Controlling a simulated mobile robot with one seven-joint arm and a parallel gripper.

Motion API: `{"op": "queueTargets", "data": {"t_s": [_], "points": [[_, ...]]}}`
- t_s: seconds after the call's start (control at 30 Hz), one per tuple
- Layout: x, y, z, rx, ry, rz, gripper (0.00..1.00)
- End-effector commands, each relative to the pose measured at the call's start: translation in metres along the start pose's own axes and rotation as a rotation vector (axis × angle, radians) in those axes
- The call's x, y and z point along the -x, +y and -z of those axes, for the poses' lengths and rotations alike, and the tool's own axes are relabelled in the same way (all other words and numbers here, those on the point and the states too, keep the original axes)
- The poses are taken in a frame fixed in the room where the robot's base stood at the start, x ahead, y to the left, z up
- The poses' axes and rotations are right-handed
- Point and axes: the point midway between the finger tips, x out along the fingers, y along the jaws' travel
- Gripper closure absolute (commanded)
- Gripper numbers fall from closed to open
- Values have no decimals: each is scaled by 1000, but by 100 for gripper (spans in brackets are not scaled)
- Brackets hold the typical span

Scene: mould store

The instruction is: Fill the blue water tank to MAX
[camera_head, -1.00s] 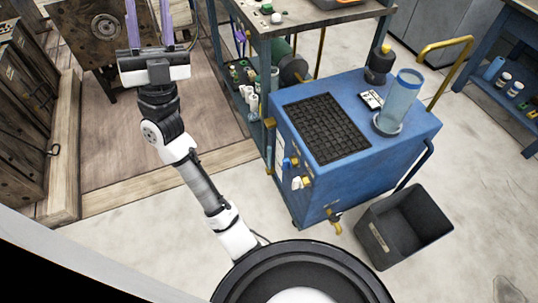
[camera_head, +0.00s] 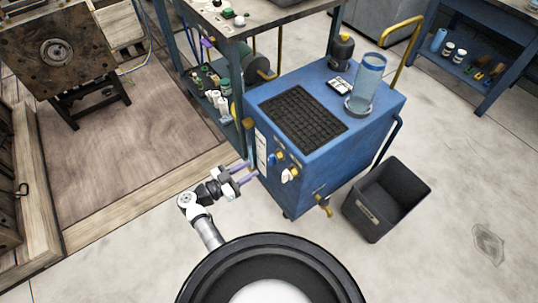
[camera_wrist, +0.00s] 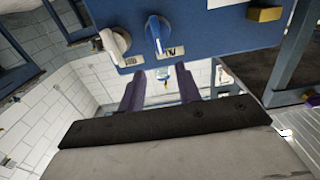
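The blue tank (camera_head: 325,152) is a box-shaped cart with a black grille (camera_head: 303,120) and a clear bluish cylinder (camera_head: 367,84) on top. In the wrist view, the blue lever (camera_wrist: 154,36) and white lever (camera_wrist: 115,43) lie beyond my gripper (camera_wrist: 160,80), apart from the fingers. No water level can be made out.
A brass tap (camera_head: 325,207) sticks out low on the tank. A black bin (camera_head: 387,199) stands to its right. A workbench (camera_head: 240,25) with a bottle shelf (camera_head: 213,90) is close behind on the left. The floor at the lower right is clear.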

Motion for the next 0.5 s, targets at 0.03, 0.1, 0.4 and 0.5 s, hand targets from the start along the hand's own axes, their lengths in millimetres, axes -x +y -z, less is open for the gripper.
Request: {"op": "queueTargets", "data": {"t_s": [0.03, 0.1, 0.4, 0.5], "points": [[-12, 1, 2, 0, 1, -4, 66], [-28, 0, 2, 0, 1, -3, 66], [-82, 0, 1, -3, 1, -1, 66], [-92, -1, 2, -4, 1, 0, 66]]}}
